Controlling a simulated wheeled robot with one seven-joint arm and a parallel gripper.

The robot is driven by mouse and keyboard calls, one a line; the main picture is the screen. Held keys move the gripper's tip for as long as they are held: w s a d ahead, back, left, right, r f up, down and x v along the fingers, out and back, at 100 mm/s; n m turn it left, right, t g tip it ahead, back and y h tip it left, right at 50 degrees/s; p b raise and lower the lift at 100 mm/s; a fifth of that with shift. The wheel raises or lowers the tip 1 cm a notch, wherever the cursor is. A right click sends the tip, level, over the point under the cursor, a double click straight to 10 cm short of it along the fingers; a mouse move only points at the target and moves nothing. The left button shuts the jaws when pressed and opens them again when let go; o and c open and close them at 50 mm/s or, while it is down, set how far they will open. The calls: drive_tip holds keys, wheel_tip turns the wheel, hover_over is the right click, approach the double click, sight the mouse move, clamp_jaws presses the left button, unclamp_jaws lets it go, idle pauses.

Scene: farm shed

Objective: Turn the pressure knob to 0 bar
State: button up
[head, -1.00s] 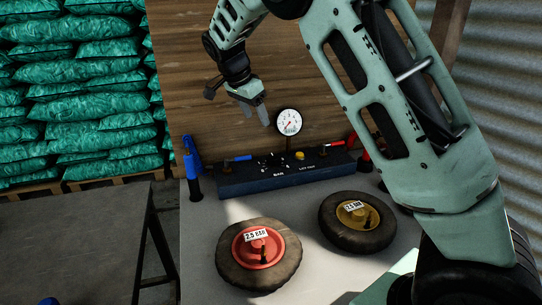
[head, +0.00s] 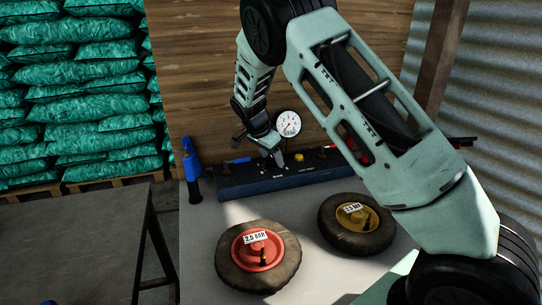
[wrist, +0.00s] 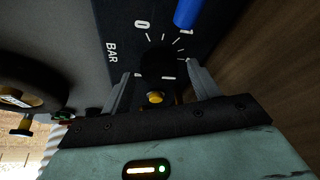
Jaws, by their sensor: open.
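The pressure knob (wrist: 158,64) is a dark round shape in the wrist view, inside a printed scale with "0", "1" and "BAR". Its pointer direction is too dark to tell. My gripper (wrist: 158,75) is open, with one finger on each side of the knob in that view; I cannot tell whether they touch it. In the head view my gripper (head: 279,160) is low over the dark blue control panel (head: 235,188), hiding the knob. A round white gauge (head: 288,123) with a red needle stands behind the panel.
A yellow button (head: 299,157) and a blue lever (head: 241,160) sit on the panel. A blue-handled tool (head: 191,168) stands left of it. Two wheels, red-hubbed (head: 237,273) and yellow-hubbed (head: 335,238), lie on the bench in front. A wooden wall (head: 205,70) is behind.

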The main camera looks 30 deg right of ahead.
drive_tip(key=c, duration=0.9)
drive_tip(key=shift+c, duration=0.2)
idle(0.7)
drive_tip(key=o, duration=0.9)
drive_tip(key=shift+o, duration=0.2)
drive_tip(key=v, duration=1.7)
drive_tip(key=shift+r, duration=0.2)
